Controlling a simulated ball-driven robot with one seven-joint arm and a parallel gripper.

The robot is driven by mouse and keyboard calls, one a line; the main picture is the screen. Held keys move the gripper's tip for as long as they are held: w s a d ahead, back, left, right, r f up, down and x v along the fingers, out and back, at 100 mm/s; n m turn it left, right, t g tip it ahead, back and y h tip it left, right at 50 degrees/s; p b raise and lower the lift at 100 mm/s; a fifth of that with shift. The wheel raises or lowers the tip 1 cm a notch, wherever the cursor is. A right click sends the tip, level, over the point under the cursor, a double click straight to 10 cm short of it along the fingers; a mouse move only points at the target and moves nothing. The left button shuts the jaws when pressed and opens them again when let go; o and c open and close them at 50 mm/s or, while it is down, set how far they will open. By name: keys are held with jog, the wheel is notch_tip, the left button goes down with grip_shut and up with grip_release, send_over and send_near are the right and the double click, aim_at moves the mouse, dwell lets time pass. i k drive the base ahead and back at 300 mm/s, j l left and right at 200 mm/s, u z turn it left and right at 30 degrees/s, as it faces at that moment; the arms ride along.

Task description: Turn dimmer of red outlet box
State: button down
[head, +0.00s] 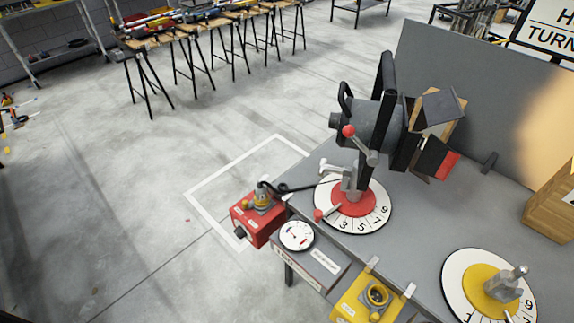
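The red outlet box (251,227) is at the left edge of the grey table in the head view. A plug (263,198) with a black cable sits on its top, and the cable runs right toward the stage lamp's base. Just right of the box is a round white gauge (296,235) with a small pointer, on a grey labelled unit. My gripper is not in view.
The black stage lamp (377,120) stands over a red numbered dial (354,197). A yellow outlet box (364,297) and a yellow numbered dial (487,287) are at the front right. A grey panel (480,90) stands behind the table. The floor to the left is open.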

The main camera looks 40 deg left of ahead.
aim_at(239, 231)
jog(key=u, duration=1.25)
